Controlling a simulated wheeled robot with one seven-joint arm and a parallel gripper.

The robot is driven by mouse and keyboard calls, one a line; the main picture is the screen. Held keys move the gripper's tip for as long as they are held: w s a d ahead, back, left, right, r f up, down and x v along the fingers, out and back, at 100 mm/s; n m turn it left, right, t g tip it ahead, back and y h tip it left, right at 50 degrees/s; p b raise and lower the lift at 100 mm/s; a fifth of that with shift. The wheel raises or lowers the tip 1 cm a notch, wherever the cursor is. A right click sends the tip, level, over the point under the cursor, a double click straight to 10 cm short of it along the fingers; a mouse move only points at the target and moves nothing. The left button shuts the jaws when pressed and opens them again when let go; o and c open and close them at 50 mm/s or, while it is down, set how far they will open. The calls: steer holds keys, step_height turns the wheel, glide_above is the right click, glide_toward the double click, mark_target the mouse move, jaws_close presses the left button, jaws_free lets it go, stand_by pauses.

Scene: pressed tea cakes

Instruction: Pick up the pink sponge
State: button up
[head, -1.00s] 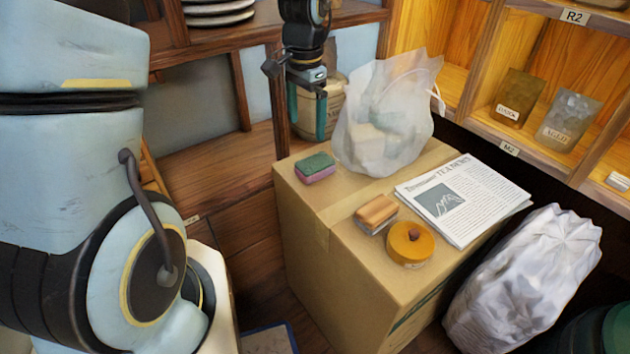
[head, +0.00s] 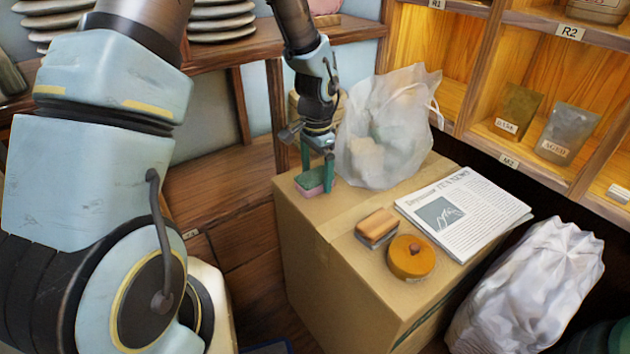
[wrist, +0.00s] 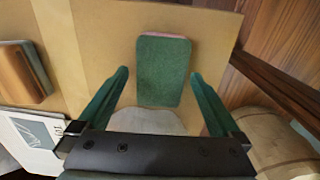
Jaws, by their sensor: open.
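The pink sponge (head: 314,187) has a green top layer and lies flat near the left back edge of the cardboard box. In the wrist view its green face (wrist: 163,72) fills the space ahead of and between my fingers, with a thin pink edge showing at its far end. My gripper (head: 318,170) is low over the sponge, with its green fingers reaching down around it; one finger covers part of the sponge in the head view. In the wrist view my gripper (wrist: 158,82) is open, one finger on each side of the sponge, with gaps visible.
The cardboard box (head: 300,240) also carries a translucent bag (head: 385,130) close to my gripper, a newspaper (head: 465,212), a brown block-like brush (head: 376,227) and a round orange-yellow item (head: 411,257). A white crumpled sack (head: 530,285) stands right of the box.

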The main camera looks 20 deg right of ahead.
mark_target(316, 176)
steer(key=shift+f, duration=0.1)
steer(key=shift+c, duration=0.2)
steer(key=c, duration=1.4)
step_height(316, 176, up, 10)
steer(key=shift+r, duration=0.1)
